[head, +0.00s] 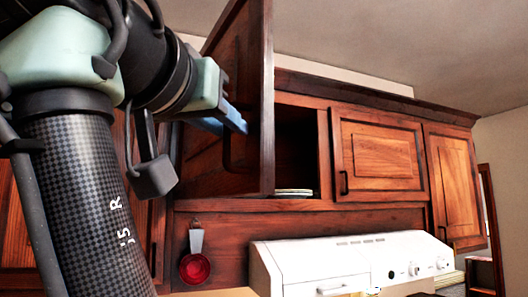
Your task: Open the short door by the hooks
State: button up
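The short cabinet door (262,60) stands swung well out from the upper cabinet, above a hanging red measuring cup (194,267). Its near edge points toward me, and the face with the dark handle (227,152) is turned to the left. The cabinet opening (296,145) shows to the right of the door, dark inside. My gripper (235,118) has blue fingers beside the door's handle face, just above the handle. I cannot tell whether they touch the door or how far apart they are. The hook that holds the cup is too small to make out.
Stacked white plates (293,192) sit at the bottom of the opening. Two shut cabinet doors, one nearer (380,155) and one farther (455,185), continue to the right. A white stove (350,262) stands below them. My arm fills the left side.

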jog(key=shift+o, duration=0.9)
jog(key=shift+w+a+f, duration=0.1)
jog(key=shift+w, duration=0.05)
jog(key=shift+s+f, duration=0.1)
jog(key=shift+s, duration=0.2)
jog(key=b+v, duration=0.8)
jog(key=v, duration=0.3)
jog(key=shift+s+r, duration=0.2)
jog(key=shift+s, duration=0.15)
jog(key=shift+w, duration=0.1)
